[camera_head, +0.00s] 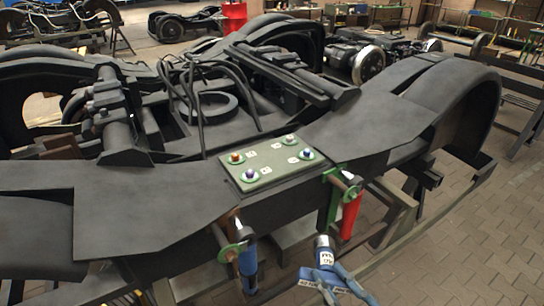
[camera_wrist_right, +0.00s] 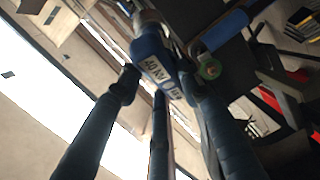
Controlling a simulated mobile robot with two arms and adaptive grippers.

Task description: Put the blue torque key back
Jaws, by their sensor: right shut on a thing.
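My right gripper (camera_head: 332,284) is at the bottom centre of the head view, in front of the bogie frame. It is shut on the blue torque key (camera_head: 325,255), which has a white label and a metal end pointing up. In the right wrist view the key (camera_wrist_right: 160,72) sits between the fingertips of my right gripper (camera_wrist_right: 160,90). A blue cylinder (camera_head: 248,268) hangs on a bracket with a green ring (camera_head: 236,249) left of the held key; it also shows in the wrist view (camera_wrist_right: 222,32). The key is apart from it. My left gripper is not in view.
A red cylinder (camera_head: 350,216) hangs at a green bracket (camera_head: 334,190), close above and right of my gripper. A green plate (camera_head: 272,166) with coloured bolt heads lies on the dark bogie frame (camera_head: 150,220). Paved floor (camera_head: 470,250) at the right is free.

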